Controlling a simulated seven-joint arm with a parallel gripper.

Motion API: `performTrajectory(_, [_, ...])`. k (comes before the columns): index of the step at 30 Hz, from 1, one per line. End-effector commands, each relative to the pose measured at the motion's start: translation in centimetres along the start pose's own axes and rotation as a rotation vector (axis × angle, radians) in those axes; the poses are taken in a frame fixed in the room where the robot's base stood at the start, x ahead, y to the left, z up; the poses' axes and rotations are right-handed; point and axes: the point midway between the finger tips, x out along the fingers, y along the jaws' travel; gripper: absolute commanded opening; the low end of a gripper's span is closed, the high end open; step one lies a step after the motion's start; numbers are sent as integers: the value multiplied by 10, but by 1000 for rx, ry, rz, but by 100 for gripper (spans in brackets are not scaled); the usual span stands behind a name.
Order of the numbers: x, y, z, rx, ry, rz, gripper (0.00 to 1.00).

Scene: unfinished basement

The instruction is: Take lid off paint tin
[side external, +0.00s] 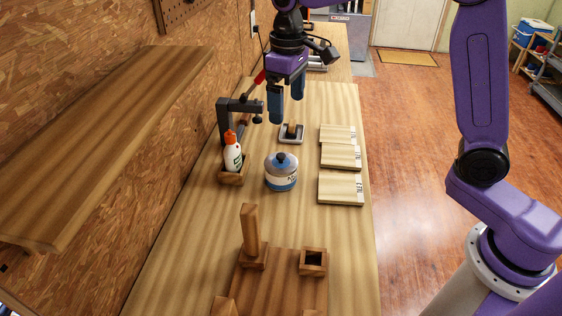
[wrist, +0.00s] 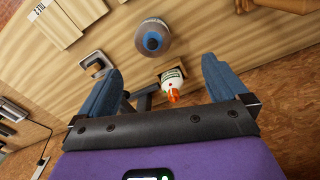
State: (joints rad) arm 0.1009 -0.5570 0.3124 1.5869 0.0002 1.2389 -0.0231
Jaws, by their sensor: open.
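A glue bottle (side external: 232,152) stands in a wooden holder left of the tin, near a dark clamp (side external: 238,112). A small tray (side external: 291,133) lies behind the tin. Labelled boards (side external: 341,188) lie to its right. A wooden stand with a post (side external: 250,232) is in front.

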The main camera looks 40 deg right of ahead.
Motion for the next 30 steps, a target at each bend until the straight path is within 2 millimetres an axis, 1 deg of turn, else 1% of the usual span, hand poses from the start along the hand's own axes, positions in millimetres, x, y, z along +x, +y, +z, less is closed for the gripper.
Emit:
performTrajectory(1, [0, 6, -9, 23, -1, 0, 100])
performTrajectory(4, [0, 16, -20, 58, -3, 0, 100])
performTrajectory(8, [0, 23, -27, 82, -3, 0, 100])
performTrajectory(11, [5, 24, -28, 86, -6, 0, 100])
performTrajectory(14, [19, 24, -28, 87, -9, 0, 100])
performTrajectory(27, [100, 24, -27, 86, -8, 0, 100])
performTrajectory(30, [112, 24, -27, 86, -6, 0, 100])
